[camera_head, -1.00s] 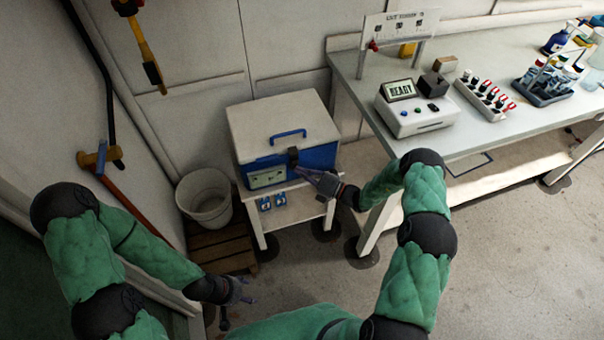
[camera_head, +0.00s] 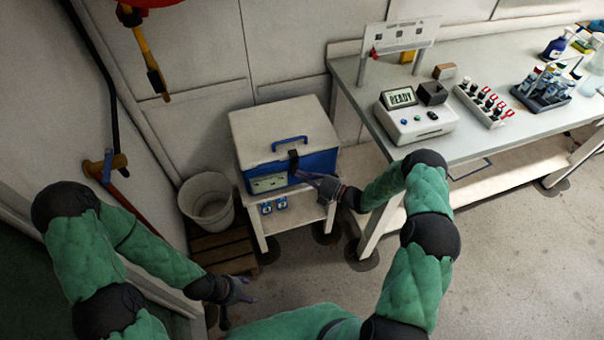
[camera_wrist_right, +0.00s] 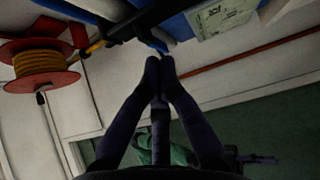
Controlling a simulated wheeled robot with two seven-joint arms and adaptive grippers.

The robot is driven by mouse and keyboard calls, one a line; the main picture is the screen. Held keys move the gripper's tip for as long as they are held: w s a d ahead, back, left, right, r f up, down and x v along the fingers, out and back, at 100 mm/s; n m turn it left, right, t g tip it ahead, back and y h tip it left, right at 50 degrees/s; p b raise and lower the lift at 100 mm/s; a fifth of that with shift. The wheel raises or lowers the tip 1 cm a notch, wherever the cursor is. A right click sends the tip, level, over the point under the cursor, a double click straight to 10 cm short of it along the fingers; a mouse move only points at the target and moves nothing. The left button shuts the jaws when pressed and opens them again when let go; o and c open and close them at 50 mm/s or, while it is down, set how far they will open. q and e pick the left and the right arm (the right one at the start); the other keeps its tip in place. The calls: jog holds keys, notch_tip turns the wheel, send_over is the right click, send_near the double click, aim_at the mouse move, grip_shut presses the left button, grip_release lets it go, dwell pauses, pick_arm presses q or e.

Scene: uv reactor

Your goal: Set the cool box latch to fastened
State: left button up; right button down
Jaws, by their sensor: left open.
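The cool box (camera_head: 318,162) has a white lid with a blue handle and a blue body, and its lid is down. Its dark latch (camera_head: 293,158) is on the front, below the handle; I cannot tell whether it is fastened. My right gripper (camera_head: 303,176) is at the front of the box, close beside the latch's lower end; contact is unclear. In the right wrist view its fingertips (camera_wrist_right: 160,62) are together, with nothing clear between them, just below a dark bar and blue parts. My left gripper (camera_head: 246,290) is open and empty, low and away from the box.
The box stands on a small white stand (camera_head: 262,228). A white bucket (camera_head: 207,200) and a wooden pallet (camera_head: 225,245) are to its left. A workbench (camera_head: 470,130) with a READY device (camera_head: 415,120) and racks is to the right. Floor at right is clear.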

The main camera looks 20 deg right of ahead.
jog(key=s+a+p+v, duration=0.1)
jog(key=p+v, duration=0.1)
jog(key=v, duration=1)
jog(key=shift+s+r, duration=0.35)
jog(key=shift+a, duration=0.25)
jog(key=s+a+f+m+g+h, duration=0.2)
jog(key=s+a+m+g+h, duration=0.1)
jog(key=s+m, duration=0.4)
jog(key=s+a+f+m+g+h, duration=0.3)
jog(key=s+a+m+g, duration=0.2)
jog(key=m, duration=0.8)
jog(key=s+a+f+m+g+h, duration=0.2)
jog(key=s+a+m+g+h, duration=0.1)
jog(key=s+a+m, duration=0.4)
jog(key=s+m+g, duration=0.1)
jog(key=s+m, duration=0.1)
jog(key=m, duration=0.1)
jog(key=shift+s+a+f+h, duration=0.3)
jog(key=shift+s+f, duration=0.05)
jog(key=shift+s, duration=0.05)
